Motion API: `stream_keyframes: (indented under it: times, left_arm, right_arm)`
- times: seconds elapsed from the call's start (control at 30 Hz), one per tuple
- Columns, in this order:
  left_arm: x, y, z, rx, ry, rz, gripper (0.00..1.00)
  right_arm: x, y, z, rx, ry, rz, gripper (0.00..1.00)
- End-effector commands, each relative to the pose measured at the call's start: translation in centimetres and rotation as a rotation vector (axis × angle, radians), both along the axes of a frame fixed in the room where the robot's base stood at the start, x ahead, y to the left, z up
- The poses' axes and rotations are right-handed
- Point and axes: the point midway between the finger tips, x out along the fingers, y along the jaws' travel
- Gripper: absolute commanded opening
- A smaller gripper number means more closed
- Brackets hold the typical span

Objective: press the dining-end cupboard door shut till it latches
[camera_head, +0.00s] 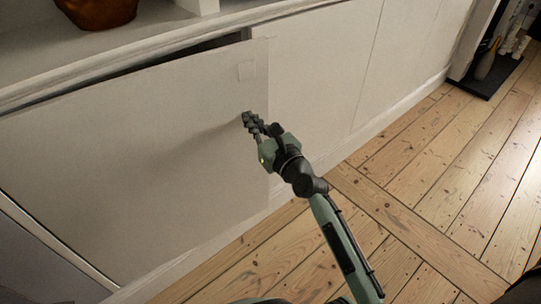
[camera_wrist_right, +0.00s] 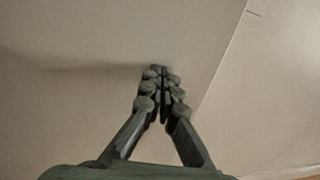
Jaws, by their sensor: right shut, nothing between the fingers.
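The cupboard door (camera_head: 130,150) is a large pale panel at the left in the head view. It stands slightly ajar, with a dark gap along its top edge below the shelf. My left gripper is out of view.
A pale shelf (camera_head: 150,40) runs above the door and carries a brown pot (camera_head: 97,10). Closed flat panels (camera_head: 320,70) continue to the right. A dark hearth (camera_head: 487,78) with bottles and candles stands at the far right. The floorboards (camera_head: 430,190) are clear.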

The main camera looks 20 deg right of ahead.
Motion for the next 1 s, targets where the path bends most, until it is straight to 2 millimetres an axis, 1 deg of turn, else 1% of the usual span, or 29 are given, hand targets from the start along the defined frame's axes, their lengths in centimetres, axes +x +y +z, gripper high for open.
stream_keyframes:
  times: [1.0]
  left_arm:
    - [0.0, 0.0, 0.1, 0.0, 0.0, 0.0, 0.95]
  right_arm:
    - [2.5, 0.5, 0.0, 0.002, 0.0, 0.0, 0.0]
